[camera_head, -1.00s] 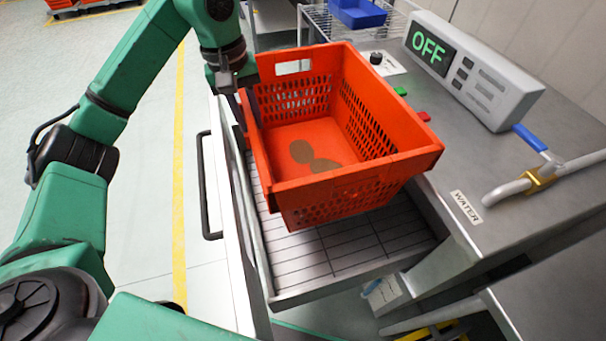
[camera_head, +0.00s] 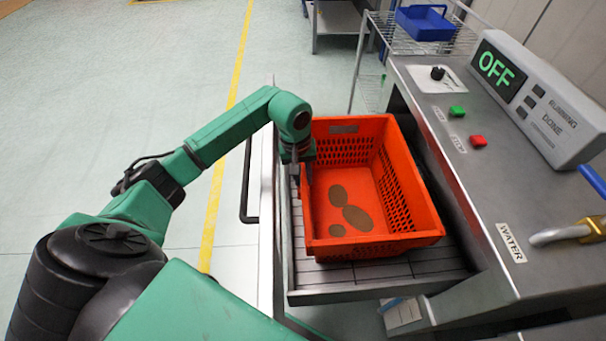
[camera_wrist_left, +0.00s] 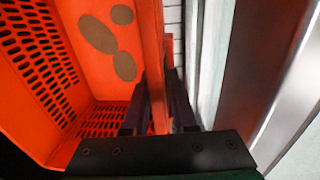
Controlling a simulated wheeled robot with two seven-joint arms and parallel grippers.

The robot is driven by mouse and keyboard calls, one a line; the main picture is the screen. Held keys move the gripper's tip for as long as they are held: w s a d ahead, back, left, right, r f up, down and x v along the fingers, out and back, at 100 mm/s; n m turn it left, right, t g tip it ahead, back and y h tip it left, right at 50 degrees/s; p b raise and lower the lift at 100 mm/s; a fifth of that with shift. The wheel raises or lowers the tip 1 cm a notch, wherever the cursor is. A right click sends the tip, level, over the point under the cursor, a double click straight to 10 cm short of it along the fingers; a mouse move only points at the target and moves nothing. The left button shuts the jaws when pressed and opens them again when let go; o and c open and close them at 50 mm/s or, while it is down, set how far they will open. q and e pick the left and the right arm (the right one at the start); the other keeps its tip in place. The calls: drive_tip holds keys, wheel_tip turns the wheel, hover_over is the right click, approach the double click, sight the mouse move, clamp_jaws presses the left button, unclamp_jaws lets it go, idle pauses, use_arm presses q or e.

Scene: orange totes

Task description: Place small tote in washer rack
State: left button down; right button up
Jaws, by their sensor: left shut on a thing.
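The small orange tote (camera_head: 420,212) sits in the pulled-out washer rack (camera_head: 345,285) in the head view, upright, with brown stains on its floor. Whether its base rests fully on the slats is hidden. My left gripper (camera_head: 301,172) is at the tote's left wall. In the left wrist view the two dark fingers of my left gripper (camera_wrist_left: 158,110) straddle the tote's orange wall (camera_wrist_left: 154,60) and are shut on it. The tote's perforated side also shows there. My right gripper is not in view.
The washer's steel top (camera_head: 425,125) lies right of the rack, with green and red buttons and a display reading OFF (camera_head: 496,68). A drawer handle (camera_head: 247,190) is at left. A blue tray (camera_head: 426,22) stands on a wire shelf behind. The floor at left is clear.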

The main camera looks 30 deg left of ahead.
use_arm(q)
drive_tip(key=shift+w+r, duration=0.1)
drive_tip(key=shift+r, duration=0.05)
drive_tip(key=c, duration=0.7)
unclamp_jaws()
drive_tip(key=shift+r, duration=0.1)
drive_tip(key=r, duration=0.4)
drive_tip(key=r+b, duration=0.1)
drive_tip(key=r, duration=0.2)
drive_tip(key=s+a+r+b, duration=0.1)
drive_tip(key=r, duration=0.3)
drive_tip(key=shift+r, duration=0.35)
